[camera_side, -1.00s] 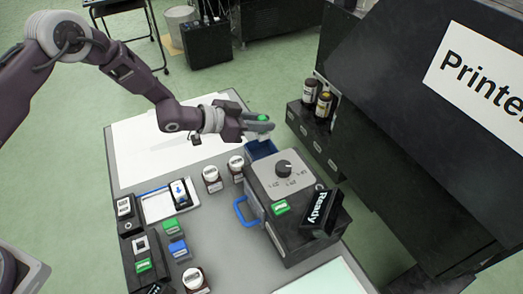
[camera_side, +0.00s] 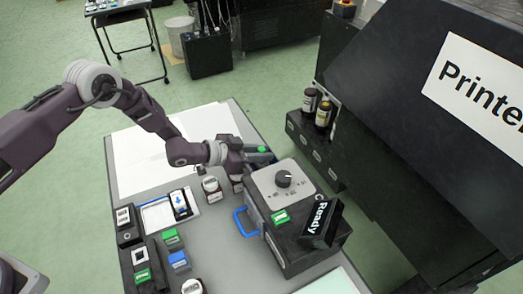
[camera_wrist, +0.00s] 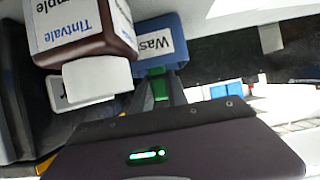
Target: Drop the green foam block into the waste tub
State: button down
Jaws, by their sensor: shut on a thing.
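My gripper (camera_wrist: 158,92) is shut on the green foam block (camera_wrist: 160,88), a small strip of which shows between the fingers in the wrist view. Beyond it is the blue waste tub (camera_wrist: 172,44), with a white label reading "Was" before it is cut off. In the side view my gripper (camera_side: 262,156) is low over the table beside the dark machine. It hides the tub there, and I cannot make out the block. The wrist view does not show whether the block is inside the tub's rim.
A white-capped bottle (camera_wrist: 85,30) labelled "Tintvale" is close on the left in the wrist view. In the side view a bottle (camera_side: 212,190) stands near my gripper, and the dark machine (camera_side: 290,235) with a dial and blue handle is to the right. The white sheet (camera_side: 150,160) is clear.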

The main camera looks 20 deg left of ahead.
jog(key=c, duration=1.3)
grip_release()
jog(key=shift+r, duration=0.15)
jog(key=v, duration=1.2)
jog(key=shift+r, duration=0.35)
